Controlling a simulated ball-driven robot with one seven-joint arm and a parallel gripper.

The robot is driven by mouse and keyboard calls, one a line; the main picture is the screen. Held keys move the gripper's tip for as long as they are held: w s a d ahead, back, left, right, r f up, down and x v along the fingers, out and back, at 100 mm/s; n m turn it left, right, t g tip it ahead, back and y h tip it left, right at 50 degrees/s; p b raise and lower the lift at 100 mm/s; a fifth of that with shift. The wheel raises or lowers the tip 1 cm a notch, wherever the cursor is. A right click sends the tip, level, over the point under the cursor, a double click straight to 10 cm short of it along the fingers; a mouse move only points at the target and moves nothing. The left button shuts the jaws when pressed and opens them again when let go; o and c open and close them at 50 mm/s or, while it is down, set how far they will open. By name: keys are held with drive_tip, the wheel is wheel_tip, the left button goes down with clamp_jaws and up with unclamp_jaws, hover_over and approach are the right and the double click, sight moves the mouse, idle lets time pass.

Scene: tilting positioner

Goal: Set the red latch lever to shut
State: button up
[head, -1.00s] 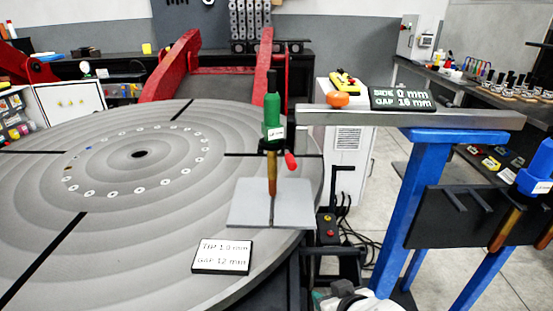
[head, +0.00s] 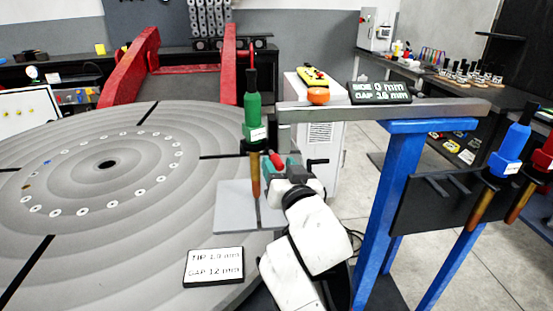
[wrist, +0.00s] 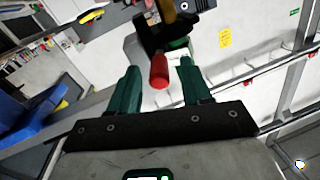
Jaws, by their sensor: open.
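The red latch lever (head: 277,160) sticks out to the right from the holder of the green torch (head: 252,118), low on its dark collar. In the wrist view the lever (wrist: 159,72) points toward the camera, between the green fingers. My gripper (head: 282,168) is open beside the lever, on its right. In the wrist view my gripper (wrist: 159,66) has a finger on either side of the lever, with gaps showing. The lever's root is partly hidden in the dark bracket (wrist: 168,40). I cannot tell whether the fingers overlap the lever in depth.
The torch's copper tip stands over a grey plate (head: 232,205) on the round table (head: 70,220). A grey beam (head: 440,108) on a blue stand (head: 385,190) lies just right of the torch. A blue torch (head: 507,150) hangs on the rack at right. A sign (head: 213,267) lies in front.

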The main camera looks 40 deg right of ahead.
sight(274, 157)
drive_tip(key=shift+x, duration=1.25)
drive_tip(key=shift+c, duration=0.2)
clamp_jaws()
